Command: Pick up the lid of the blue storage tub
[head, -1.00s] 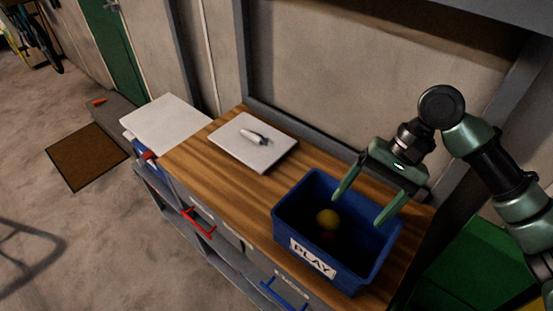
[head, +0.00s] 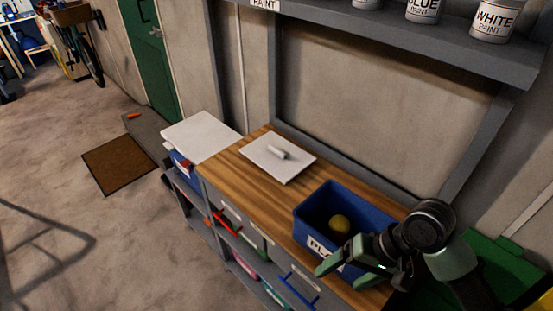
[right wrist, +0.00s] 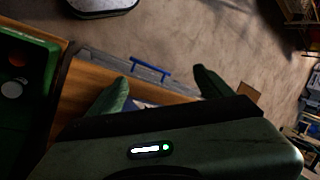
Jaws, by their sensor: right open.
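The lid (head: 262,164) is a pale flat square with a small raised handle (head: 279,152). It lies flat on the wooden counter, apart from the tub. The blue storage tub (head: 306,227), labelled PLAY, stands open on the counter to its right, with a yellow ball (head: 340,223) inside. My right gripper (head: 348,276) is open and empty at the tub's near front side, partly covering its label and front wall. Its two fingers also show in the right wrist view (right wrist: 160,82). The lid is not recognisable in that view. My left gripper is not in view.
The wooden counter (head: 240,165) has bare room around the lid. A white-topped unit (head: 200,135) stands at its left end. A shelf with paint cans (head: 493,20) overhangs the back right. A green bin (head: 512,268) stands at right. Drawers with a blue handle (head: 300,288) are below.

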